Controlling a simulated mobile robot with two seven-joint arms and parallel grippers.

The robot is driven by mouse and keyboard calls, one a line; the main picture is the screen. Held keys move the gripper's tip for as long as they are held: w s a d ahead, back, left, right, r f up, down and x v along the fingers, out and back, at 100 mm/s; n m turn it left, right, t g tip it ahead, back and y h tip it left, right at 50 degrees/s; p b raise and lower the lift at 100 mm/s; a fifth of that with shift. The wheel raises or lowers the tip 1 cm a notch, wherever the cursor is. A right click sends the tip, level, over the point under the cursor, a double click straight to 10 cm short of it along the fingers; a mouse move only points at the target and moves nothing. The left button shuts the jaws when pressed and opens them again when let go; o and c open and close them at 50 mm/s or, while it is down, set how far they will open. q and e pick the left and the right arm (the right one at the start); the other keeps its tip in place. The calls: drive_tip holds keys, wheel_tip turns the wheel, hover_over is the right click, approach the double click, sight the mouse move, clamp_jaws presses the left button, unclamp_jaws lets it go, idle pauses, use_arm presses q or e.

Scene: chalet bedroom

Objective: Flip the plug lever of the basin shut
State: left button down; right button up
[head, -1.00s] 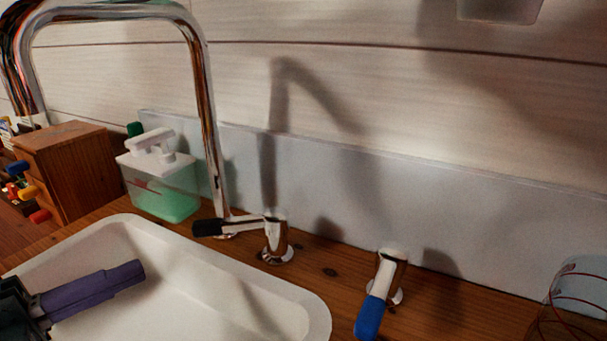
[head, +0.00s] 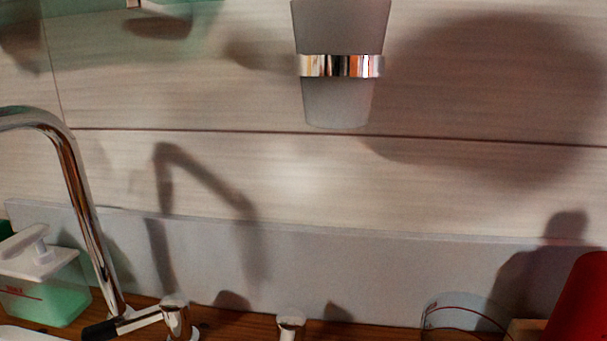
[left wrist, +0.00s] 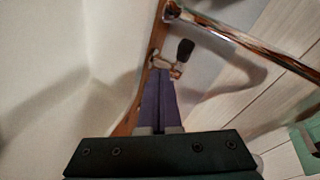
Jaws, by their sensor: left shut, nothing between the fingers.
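A chrome lever with a black handle (head: 100,330) stands beside the tap's foot at the bottom left of the head view. Its black tip (left wrist: 185,49) also shows in the left wrist view. A second chrome fitting (head: 290,325) stands to its right, its lower part cut off by the frame. I cannot tell from the frames which one works the plug. The white basin (left wrist: 45,75) fills the left of the wrist view. My left gripper (left wrist: 160,72), with purple fingers, is shut and empty, its tips close to the black-handled lever; contact is unclear. My right gripper is not in view.
The chrome spout (head: 85,200) rises at the left, near the green soap dispenser (head: 45,285). A clear glass (head: 455,315) and a red object (head: 580,300) stand at the right. A frosted cup (head: 340,100) hangs on the wall.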

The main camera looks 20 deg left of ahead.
use_arm(q)
drive_tip(key=s+d+r+n+g+p, duration=0.4)
drive_tip(key=d+r+n+g+p, duration=0.1)
drive_tip(key=d+r+n, duration=0.15)
drive_tip(key=s+d+r+n+g+p, duration=0.5)
drive_tip(key=r, duration=0.3)
wheel_tip(320, 180, up, 37)
drive_tip(key=p, duration=3.7)
drive_tip(key=shift+s+r+y, duration=0.15)
drive_tip(key=shift+r+y, duration=0.05)
drive_tip(key=shift+y, duration=0.2)
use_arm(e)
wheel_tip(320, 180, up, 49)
